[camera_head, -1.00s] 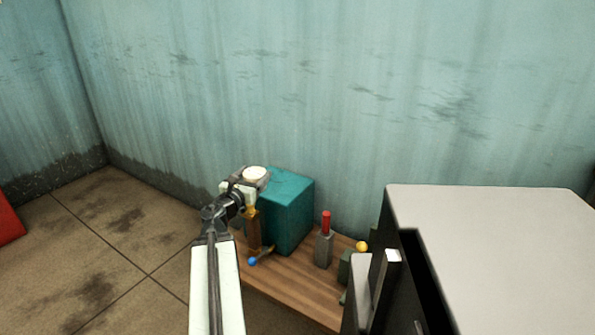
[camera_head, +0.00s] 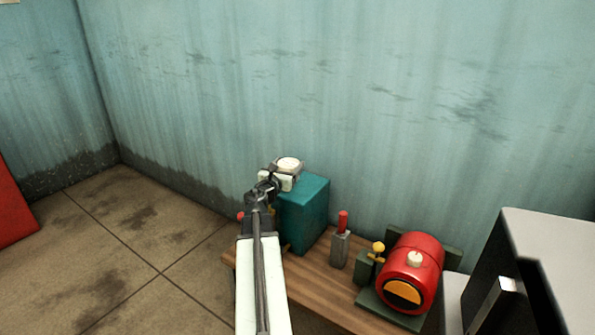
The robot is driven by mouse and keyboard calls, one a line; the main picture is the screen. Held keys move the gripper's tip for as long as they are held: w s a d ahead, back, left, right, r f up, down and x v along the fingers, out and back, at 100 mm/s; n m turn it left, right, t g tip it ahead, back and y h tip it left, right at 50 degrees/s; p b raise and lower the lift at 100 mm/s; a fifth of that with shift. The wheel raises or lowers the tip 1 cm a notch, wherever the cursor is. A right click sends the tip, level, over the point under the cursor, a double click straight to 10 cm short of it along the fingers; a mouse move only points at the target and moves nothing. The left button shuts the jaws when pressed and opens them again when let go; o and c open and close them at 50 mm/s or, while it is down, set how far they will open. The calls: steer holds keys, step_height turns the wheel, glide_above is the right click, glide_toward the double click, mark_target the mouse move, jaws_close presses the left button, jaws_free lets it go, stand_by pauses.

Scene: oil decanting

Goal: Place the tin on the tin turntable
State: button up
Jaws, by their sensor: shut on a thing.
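My gripper (camera_head: 278,179) is shut on a small pale round tin (camera_head: 289,164), its light top facing up. The tin is held high and overlaps the upper left corner of a teal box (camera_head: 303,212) in the picture; I cannot tell the gap between them. The teal box stands on a wooden bench. I cannot make out a tin turntable; my arm covers part of the bench left of the box.
The wooden bench (camera_head: 318,281) also holds a grey block with a red handle (camera_head: 342,222), a yellow knob (camera_head: 378,247) and a red drum (camera_head: 424,252). A grey-topped dark cabinet (camera_head: 553,250) stands at right. Open floor lies at left.

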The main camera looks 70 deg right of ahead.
mark_target(293, 161)
steer(key=d, duration=0.4)
steer(key=shift+s+f, duration=0.15)
steer(key=shift+f, duration=0.05)
step_height(293, 161, down, 4)
steer(key=b, duration=0.4)
steer(key=shift+a+r, duration=0.1)
steer(key=shift+r, duration=0.15)
steer(key=shift+f, duration=0.2)
steer(key=o, duration=1.9)
steer(key=shift+r, duration=0.15)
